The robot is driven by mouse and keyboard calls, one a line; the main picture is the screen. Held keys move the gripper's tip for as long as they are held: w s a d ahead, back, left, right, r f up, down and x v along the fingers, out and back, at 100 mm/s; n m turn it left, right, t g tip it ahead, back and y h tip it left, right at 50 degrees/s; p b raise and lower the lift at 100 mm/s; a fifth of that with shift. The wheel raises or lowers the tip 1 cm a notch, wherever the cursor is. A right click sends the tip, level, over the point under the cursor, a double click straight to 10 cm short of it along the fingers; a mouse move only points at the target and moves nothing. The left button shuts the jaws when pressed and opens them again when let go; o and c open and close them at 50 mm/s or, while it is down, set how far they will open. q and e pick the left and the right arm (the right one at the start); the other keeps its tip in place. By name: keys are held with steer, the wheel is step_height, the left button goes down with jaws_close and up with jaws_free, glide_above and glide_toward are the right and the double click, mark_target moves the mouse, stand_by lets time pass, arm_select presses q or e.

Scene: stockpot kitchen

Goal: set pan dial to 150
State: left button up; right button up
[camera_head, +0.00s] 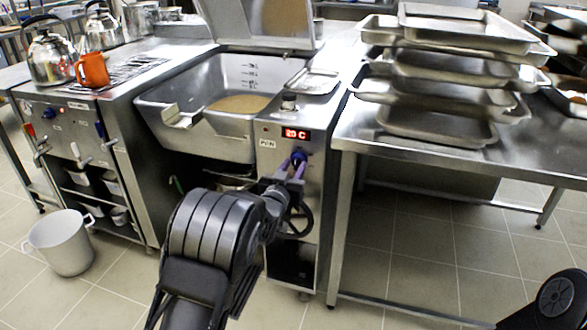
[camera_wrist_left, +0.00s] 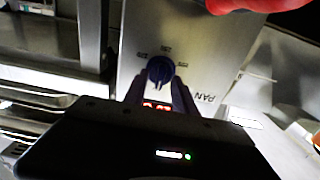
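The pan dial (camera_head: 299,157) is a small dark-blue knob on the steel front panel, under a red display (camera_head: 296,134) that appears to read 20 C. In the left wrist view the dial (camera_wrist_left: 160,70) shows with small marks around it and the word PAN beside it. My left gripper (camera_head: 291,167) is in front of the panel, its purple fingers pointing at the dial. In the left wrist view my left gripper (camera_wrist_left: 159,84) has its fingers apart, one on each side of the dial. I cannot tell whether they touch it. My right gripper is out of view.
The open pan (camera_head: 165,125) holds brown contents, left of the panel. A handwheel (camera_head: 298,217) is below the dial. A steel table (camera_head: 400,150) with stacked trays stands right. A stove with kettles and an orange mug (camera_head: 92,70) is left. A white pot (camera_head: 65,250) stands on the floor.

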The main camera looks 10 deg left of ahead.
arm_select(q)
steer(key=shift+c, duration=0.5)
jaws_close()
